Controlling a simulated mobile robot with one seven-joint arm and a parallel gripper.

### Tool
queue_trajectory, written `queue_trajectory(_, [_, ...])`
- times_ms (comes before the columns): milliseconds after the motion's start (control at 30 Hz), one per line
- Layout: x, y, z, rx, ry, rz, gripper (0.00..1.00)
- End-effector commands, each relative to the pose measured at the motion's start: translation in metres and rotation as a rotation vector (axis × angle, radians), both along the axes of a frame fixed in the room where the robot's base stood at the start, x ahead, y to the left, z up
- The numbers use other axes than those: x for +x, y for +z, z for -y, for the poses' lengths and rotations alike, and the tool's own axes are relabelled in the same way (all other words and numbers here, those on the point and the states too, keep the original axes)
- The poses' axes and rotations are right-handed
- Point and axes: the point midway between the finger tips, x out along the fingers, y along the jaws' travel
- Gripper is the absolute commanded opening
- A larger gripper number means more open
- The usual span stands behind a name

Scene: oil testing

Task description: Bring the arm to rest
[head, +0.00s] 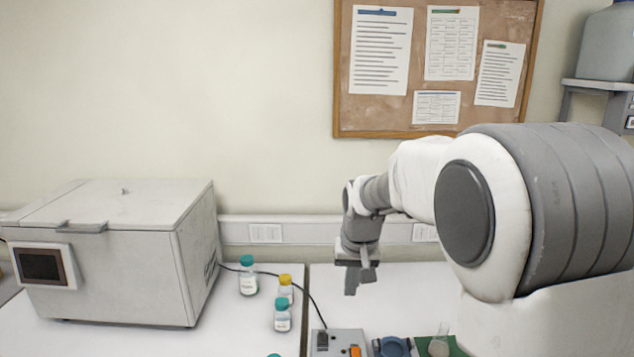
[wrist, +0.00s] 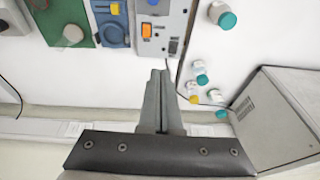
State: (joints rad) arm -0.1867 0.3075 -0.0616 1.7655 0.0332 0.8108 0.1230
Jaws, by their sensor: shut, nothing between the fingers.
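My gripper (head: 360,276) hangs from my bent arm above the right-hand table, pointing down, in the head view. In the wrist view my gripper (wrist: 160,72) shows its two fingers pressed together with nothing between them. It is above the table and touches no object. In the head view my arm covers much of the right side.
A white lidded box machine (head: 110,250) stands at left. Several bottles, including a yellow-capped one (head: 286,288), stand right of it. A grey device with an orange switch (head: 340,343) and a flask on a green mat (wrist: 72,34) are near my gripper. A corkboard (head: 425,105) hangs behind.

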Motion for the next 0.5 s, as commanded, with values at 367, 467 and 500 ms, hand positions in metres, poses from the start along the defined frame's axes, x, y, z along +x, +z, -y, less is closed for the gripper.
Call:
queue_trajectory(367, [-0.085, 0.063, 0.03, 0.008, 0.0, 0.076, 0.0])
queue_trajectory(467, [-0.109, 0.074, 0.037, 0.008, 0.0, 0.095, 0.0])
queue_trajectory(500, [-0.119, 0.077, 0.04, 0.006, 0.001, 0.103, 0.0])
